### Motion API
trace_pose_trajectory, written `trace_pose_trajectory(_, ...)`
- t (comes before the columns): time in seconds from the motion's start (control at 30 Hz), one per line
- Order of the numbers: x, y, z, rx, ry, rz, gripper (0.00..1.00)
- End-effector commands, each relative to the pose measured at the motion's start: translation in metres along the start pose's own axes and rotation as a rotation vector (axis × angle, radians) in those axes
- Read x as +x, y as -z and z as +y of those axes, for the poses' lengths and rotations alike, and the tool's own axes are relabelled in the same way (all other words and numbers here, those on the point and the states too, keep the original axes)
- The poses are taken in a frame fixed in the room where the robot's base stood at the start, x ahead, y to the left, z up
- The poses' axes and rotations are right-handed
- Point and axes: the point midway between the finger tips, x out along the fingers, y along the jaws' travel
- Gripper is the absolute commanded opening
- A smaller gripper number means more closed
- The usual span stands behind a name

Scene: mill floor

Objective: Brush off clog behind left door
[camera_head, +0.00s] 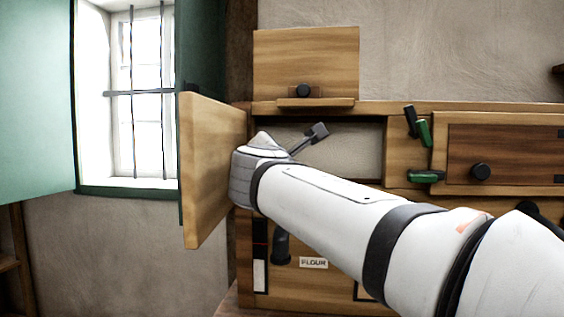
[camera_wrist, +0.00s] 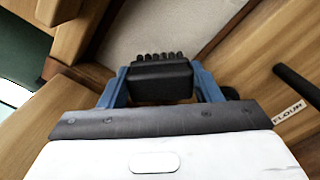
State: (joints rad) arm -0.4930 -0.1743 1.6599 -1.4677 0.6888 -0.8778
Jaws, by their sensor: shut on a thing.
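My gripper (camera_wrist: 161,80) is shut on a black brush (camera_wrist: 160,86). The brush's dark bristles point away from the wrist, toward a pale surface (camera_wrist: 165,32). I cannot tell whether they touch it. In the head view, my wrist stands in front of the left end of the cabinet opening, and the fingers and brush are hidden. The left door (camera_head: 215,165), a light wooden panel, stands swung open toward me, just left of my wrist. The pale inside (camera_head: 350,155) of the opening shows right of the wrist. I cannot make out the clog.
A board with a black knob (camera_head: 303,91) stands above the opening. The right door (camera_head: 520,150) is closed, with green-handled latches (camera_head: 424,132) on its left. Below are a FLOUR label (camera_head: 313,263) and a black handle (camera_head: 281,247). A barred window (camera_head: 140,95) is at left.

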Motion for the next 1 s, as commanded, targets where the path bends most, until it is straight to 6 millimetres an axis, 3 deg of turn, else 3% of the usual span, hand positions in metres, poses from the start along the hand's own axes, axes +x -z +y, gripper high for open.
trace_pose_trajectory(0.2,-0.017,-0.001,0.0,0.001,-0.001,-0.001,0.4)
trace_pose_trajectory(0.67,-0.023,-0.001,0.0,0.001,-0.001,-0.001,0.4)
trace_pose_trajectory(1.0,-0.049,-0.001,0.0,0.0,-0.001,-0.002,0.4)
